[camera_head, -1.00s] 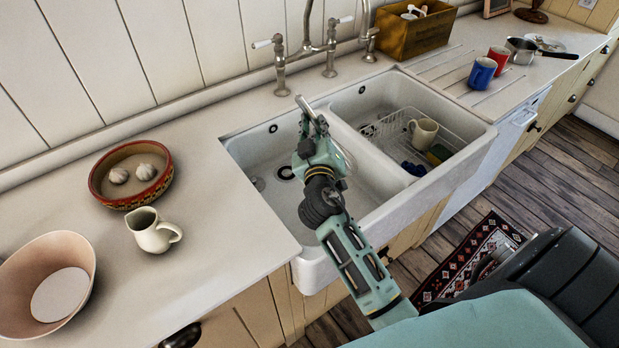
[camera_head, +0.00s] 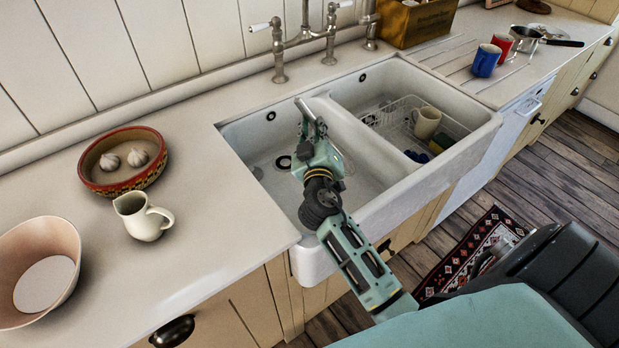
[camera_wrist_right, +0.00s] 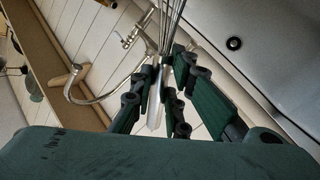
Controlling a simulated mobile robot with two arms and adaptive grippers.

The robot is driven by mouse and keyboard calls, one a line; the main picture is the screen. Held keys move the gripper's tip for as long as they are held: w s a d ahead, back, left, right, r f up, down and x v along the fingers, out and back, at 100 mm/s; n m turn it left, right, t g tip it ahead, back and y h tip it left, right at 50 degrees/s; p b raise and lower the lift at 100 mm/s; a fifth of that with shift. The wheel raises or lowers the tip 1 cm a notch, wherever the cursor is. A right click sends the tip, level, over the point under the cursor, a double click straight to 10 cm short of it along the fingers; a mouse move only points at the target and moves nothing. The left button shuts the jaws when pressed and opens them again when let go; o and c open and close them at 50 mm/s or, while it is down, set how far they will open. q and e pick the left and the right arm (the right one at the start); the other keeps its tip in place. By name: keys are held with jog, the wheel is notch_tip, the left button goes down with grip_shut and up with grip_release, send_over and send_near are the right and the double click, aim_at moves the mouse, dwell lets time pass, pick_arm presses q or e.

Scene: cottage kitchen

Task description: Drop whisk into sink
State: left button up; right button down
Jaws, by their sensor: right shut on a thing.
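The whisk shows in the right wrist view as thin metal wires (camera_wrist_right: 177,26) above a silver handle (camera_wrist_right: 156,108). In the head view only a short silver end (camera_head: 303,108) of it shows. My right gripper (camera_head: 313,133) is shut on the whisk handle; its dark green fingers (camera_wrist_right: 170,88) lie on both sides of it. The white double sink (camera_head: 422,181) is below. The gripper and whisk are over its left basin, near the divider. The exact height above the basin floor is hard to tell. My left gripper is not in view.
The right basin holds a wire rack (camera_head: 395,112) with a cream mug (camera_head: 427,122). A tap (camera_head: 329,42) stands behind the sink. On the left counter are a patterned bowl (camera_head: 101,187), a jug (camera_head: 139,222) and a pink bowl (camera_head: 69,247). Blue (camera_head: 485,61) and red (camera_head: 503,44) mugs stand right.

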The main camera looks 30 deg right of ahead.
jog(key=c, duration=2)
grip_release()
jog(key=o, duration=0.4)
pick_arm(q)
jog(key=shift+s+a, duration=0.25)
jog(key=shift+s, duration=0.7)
pick_arm(e)
jog(key=shift+r, duration=0.1)
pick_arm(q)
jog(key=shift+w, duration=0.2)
pick_arm(e)
notch_tip(320, 180, up, 10)
jog(key=shift+f, duration=0.1)
